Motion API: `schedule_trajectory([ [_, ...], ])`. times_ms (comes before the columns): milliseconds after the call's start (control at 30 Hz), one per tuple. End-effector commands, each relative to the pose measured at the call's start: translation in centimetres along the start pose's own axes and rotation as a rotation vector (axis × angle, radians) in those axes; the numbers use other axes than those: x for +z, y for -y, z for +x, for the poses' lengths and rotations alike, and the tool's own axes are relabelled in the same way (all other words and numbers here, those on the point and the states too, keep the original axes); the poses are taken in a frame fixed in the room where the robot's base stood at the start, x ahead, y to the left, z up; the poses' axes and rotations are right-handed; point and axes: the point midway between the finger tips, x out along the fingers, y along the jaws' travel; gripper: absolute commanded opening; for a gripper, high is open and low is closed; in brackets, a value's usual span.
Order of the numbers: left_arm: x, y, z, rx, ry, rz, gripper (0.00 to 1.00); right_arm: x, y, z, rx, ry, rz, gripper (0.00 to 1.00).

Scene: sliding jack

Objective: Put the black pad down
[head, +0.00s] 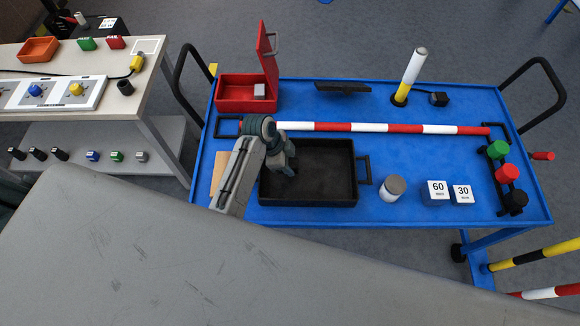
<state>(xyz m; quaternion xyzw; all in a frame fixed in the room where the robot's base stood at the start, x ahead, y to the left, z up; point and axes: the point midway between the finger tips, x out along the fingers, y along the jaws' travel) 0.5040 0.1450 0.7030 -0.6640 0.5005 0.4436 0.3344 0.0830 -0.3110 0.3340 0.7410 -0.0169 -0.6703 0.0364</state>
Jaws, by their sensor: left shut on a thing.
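My left gripper (283,162) is over the left part of a black open tray (356,187) on the blue cart, pointing down. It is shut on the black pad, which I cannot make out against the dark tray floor. Whether the pad touches the tray floor is also hidden. A separate flat black piece (343,88) lies near the far edge of the cart. My right gripper is not in view.
A red-and-white bar (385,128) lies across the blue cart (420,175) behind the tray. An open red box (240,93) stands at the back left. A grey-white cylinder (392,188) and blocks marked 60 (436,192) and 30 (462,194) stand right of the tray.

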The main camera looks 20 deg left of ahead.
Motion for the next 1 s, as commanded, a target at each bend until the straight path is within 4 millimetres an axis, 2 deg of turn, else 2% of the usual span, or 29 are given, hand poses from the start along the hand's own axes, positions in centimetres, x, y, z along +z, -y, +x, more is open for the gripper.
schedule_trajectory([
  [233, 1.3, 0.0, 3.1, 0.002, 0.000, -0.001, 0.12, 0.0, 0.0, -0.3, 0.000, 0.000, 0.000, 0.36],
  [633, 1.6, 0.0, 3.8, 0.000, 0.000, -0.001, 0.12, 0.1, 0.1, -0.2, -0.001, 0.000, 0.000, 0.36],
  [667, 1.6, 0.0, 3.7, 0.000, 0.000, -0.001, 0.40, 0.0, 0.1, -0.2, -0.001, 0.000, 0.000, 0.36],
  [733, 1.6, 0.0, 3.7, 0.000, 0.000, -0.001, 0.54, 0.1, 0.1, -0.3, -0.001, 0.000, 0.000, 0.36],
  [767, 1.6, 0.0, 3.7, 0.000, 0.000, -0.001, 0.58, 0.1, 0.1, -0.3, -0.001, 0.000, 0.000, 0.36],
  [1000, 1.6, 0.0, 3.7, 0.000, 0.000, -0.001, 0.58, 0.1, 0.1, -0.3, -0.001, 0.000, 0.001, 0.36],
])
